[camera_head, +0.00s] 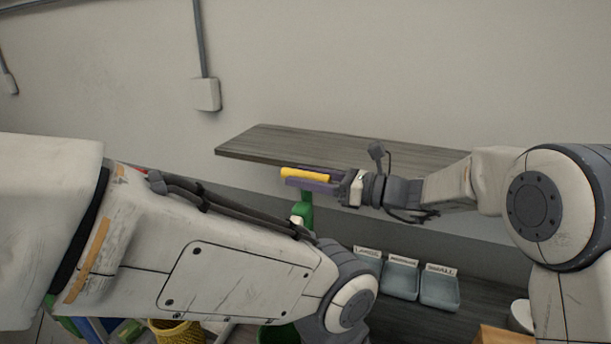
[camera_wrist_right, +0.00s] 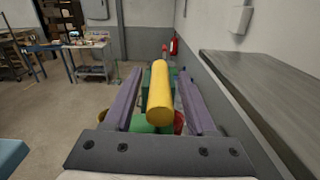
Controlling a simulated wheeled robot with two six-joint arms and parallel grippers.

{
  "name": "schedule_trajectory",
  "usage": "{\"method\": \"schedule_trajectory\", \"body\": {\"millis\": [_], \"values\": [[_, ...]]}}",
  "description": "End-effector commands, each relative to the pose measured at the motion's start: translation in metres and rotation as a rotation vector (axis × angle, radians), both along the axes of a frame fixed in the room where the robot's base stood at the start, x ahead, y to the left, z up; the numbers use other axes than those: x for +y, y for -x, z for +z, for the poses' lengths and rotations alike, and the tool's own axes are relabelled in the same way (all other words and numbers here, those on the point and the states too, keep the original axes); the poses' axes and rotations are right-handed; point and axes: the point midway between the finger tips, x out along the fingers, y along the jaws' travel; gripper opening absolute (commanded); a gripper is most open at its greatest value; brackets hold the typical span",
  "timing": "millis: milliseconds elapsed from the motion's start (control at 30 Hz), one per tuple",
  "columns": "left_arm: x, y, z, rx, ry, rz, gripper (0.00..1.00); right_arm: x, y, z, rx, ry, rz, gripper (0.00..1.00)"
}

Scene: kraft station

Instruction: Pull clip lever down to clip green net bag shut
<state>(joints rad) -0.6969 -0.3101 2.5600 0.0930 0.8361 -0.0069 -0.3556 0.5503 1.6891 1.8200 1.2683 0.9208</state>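The yellow lever handle (camera_head: 305,174) of the clip machine shows near the middle of the head view, in front of the shelf. Its green body (camera_head: 303,208) stands below it. My right gripper (camera_head: 312,183) has purple fingers, one on each side of the handle. In the right wrist view the yellow handle (camera_wrist_right: 160,92) lies between the open fingers (camera_wrist_right: 161,78), with a narrow gap visible on both sides. The green net bag cannot be made out. My left arm crosses the foreground, and its gripper is outside the picture.
A grey wooden shelf (camera_head: 260,142) runs along the wall close to my right gripper. Labelled grey bins (camera_head: 439,291) sit on the counter below. A yellow basket (camera_head: 178,332) stands low at the left. A red extinguisher (camera_wrist_right: 173,46) hangs on the far wall.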

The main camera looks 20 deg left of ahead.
Motion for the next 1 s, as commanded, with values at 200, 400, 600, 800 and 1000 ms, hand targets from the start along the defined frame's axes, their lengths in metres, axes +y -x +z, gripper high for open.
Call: {"method": "schedule_trajectory", "body": {"millis": [200,400,600,800,1000], "values": [[0.0,0.0,0.0,0.0,0.0,0.0,0.88,-0.0004,-0.0001,0.0002,0.0,0.0,0.0,0.0],[0.0,0.0,0.0,0.0,0.0,0.0,0.88,-0.0004,0.0,0.0003,0.0,0.0,0.0,0.0],[0.0,0.0,0.0,0.0,0.0,0.0,0.88,-0.0005,0.0,0.0004,0.0,0.0,0.0,0.0],[0.0,0.0,0.0,0.0,0.0,0.0,0.88,-0.0005,0.0001,0.0005,0.0,0.0,0.0,0.0],[0.0,0.0,0.0,0.0,0.0,0.0,0.88,-0.0005,0.0001,0.0005,0.0,0.0,0.001,0.0]]}}
